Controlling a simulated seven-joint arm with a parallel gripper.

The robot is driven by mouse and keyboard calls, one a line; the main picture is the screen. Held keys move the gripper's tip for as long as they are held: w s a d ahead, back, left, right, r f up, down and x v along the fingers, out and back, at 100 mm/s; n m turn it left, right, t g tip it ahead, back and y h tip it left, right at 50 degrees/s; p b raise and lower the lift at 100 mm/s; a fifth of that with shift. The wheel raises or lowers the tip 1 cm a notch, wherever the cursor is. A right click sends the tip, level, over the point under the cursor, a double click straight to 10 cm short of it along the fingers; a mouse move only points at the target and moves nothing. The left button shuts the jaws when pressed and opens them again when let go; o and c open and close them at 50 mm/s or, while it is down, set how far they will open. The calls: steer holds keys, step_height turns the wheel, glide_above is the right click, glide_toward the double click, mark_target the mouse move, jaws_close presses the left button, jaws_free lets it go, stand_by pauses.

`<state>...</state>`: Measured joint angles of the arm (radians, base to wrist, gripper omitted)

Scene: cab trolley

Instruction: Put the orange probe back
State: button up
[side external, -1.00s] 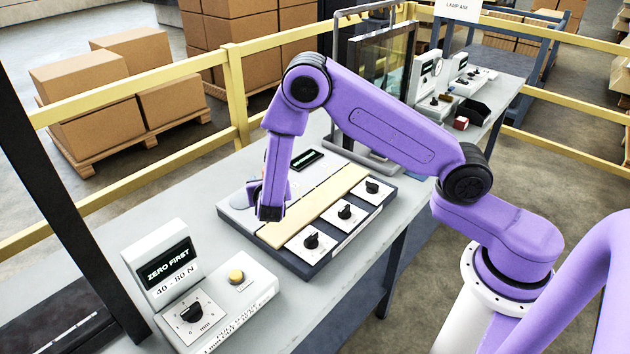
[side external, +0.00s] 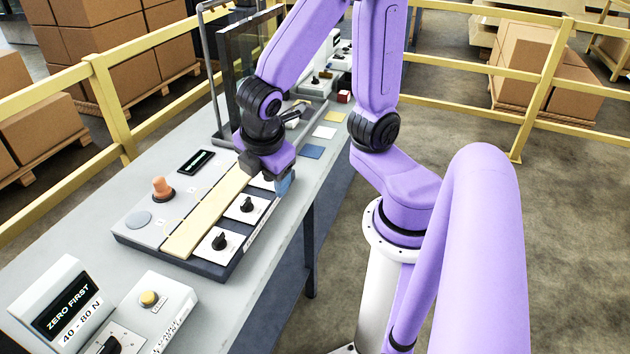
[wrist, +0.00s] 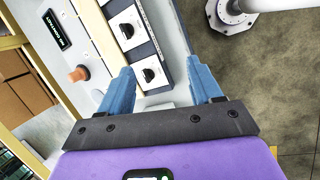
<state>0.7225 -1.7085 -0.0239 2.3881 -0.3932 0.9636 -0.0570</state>
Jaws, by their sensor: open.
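The orange probe (side external: 163,188) stands upright on the left part of the grey panel board (side external: 150,237), on a small dark base. It lies between a pale round disc (side external: 138,219) and a small black display (side external: 196,161). In the wrist view the probe (wrist: 78,73) shows left of my fingers. My gripper (side external: 284,182) is over the far right end of the board, well apart from the probe. Its blue fingers (wrist: 160,72) are spread with nothing between them. The far knob is hidden behind my gripper in the side view.
A cream strip (side external: 207,213) runs along the board beside black knobs on white plates (side external: 246,206). A "ZERO FIRST" sign (side external: 65,300) and a yellow button box (side external: 150,305) stand at the near end. A framed clear screen (side external: 245,60) rises behind my gripper.

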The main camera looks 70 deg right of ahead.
steer(key=s+a+r+m+g+y, duration=0.1)
steer(key=s+r+m+g+y, duration=0.1)
steer(key=s, duration=0.8)
steer(key=shift+y, duration=0.9)
steer(key=shift+w, duration=0.1)
